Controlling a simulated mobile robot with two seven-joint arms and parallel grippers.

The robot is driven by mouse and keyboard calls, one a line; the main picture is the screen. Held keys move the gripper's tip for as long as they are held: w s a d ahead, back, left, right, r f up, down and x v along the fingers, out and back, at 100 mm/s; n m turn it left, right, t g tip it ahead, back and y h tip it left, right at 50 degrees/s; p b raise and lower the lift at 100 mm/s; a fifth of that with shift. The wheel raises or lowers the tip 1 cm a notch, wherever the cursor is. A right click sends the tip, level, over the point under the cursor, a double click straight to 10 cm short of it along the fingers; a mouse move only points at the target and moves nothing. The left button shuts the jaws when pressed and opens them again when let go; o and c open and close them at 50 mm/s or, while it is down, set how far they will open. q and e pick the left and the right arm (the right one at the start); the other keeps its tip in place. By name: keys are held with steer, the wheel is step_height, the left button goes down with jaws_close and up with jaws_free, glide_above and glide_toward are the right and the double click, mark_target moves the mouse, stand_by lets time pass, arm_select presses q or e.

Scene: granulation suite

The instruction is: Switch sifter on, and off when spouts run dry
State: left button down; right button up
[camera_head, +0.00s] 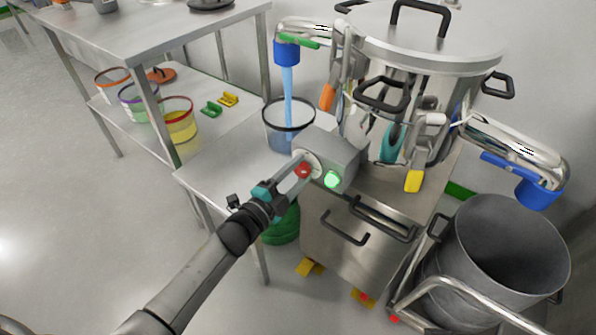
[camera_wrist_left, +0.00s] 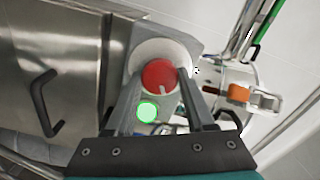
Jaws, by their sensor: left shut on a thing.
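The sifter (camera_head: 430,90) is a steel drum unit on a cabinet. Its grey switch box (camera_head: 333,152) carries a red knob (camera_head: 303,170) on a pale round plate and a lit green lamp (camera_head: 331,180). My left gripper (camera_head: 297,174) is shut on the red knob; the left wrist view shows its fingers either side of the knob (camera_wrist_left: 160,77), beside the lit lamp (camera_wrist_left: 148,112). The left spout (camera_head: 287,52) pours a blue stream (camera_head: 288,92) into a clear, dark-rimmed bucket (camera_head: 288,128). The right spout (camera_head: 538,193) shows no stream. My right gripper is out of view.
A large grey bin (camera_head: 505,250) in a tubular frame stands below the right spout. A steel table (camera_head: 225,168) holds the clear bucket. Tubs, including a yellow one (camera_head: 179,122), and green and yellow scoops sit on the lower shelf at left. Floor at left is open.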

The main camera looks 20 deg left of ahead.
arm_select(q)
steer(key=m, duration=0.2)
steer(key=shift+f+m, duration=0.1)
steer(key=shift+m, duration=0.3)
steer(key=shift+m+b, duration=0.3)
steer(key=shift+m, duration=1.3)
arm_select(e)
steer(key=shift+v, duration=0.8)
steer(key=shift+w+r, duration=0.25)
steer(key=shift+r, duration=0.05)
arm_select(q)
steer(key=shift+c, duration=1.3)
jaws_free()
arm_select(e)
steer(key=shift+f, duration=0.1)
